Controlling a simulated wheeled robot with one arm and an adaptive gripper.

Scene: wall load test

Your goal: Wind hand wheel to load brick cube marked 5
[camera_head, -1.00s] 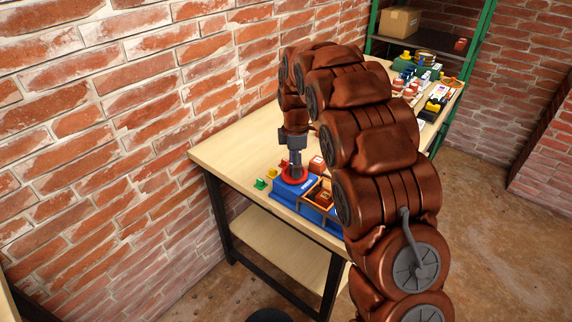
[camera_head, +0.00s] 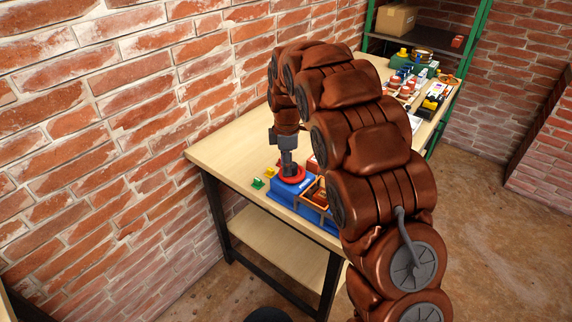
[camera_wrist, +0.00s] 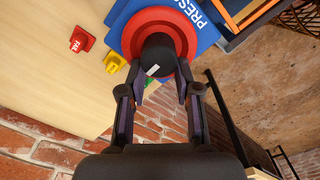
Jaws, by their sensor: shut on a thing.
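The red hand wheel (camera_head: 299,178) lies flat on top of the blue press (camera_head: 275,202) on the wooden table. In the wrist view, its red rim (camera_wrist: 128,32) surrounds a black hub (camera_wrist: 158,50) with a small white mark. My gripper (camera_head: 289,168) points down at the wheel; its fingers (camera_wrist: 158,82) are on both sides of the hub and shut on it. A brick-red cube (camera_head: 319,195) sits in the orange-edged frame beside the wheel, partly behind my arm. I cannot read a number on it.
Small green (camera_head: 257,183) and yellow (camera_head: 270,172) tags stand left of the press; a red lettered tag (camera_wrist: 80,40) shows in the wrist view. Another red block (camera_head: 313,163) is behind the press. The brick wall is close on the left. The table's near-left top is clear.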

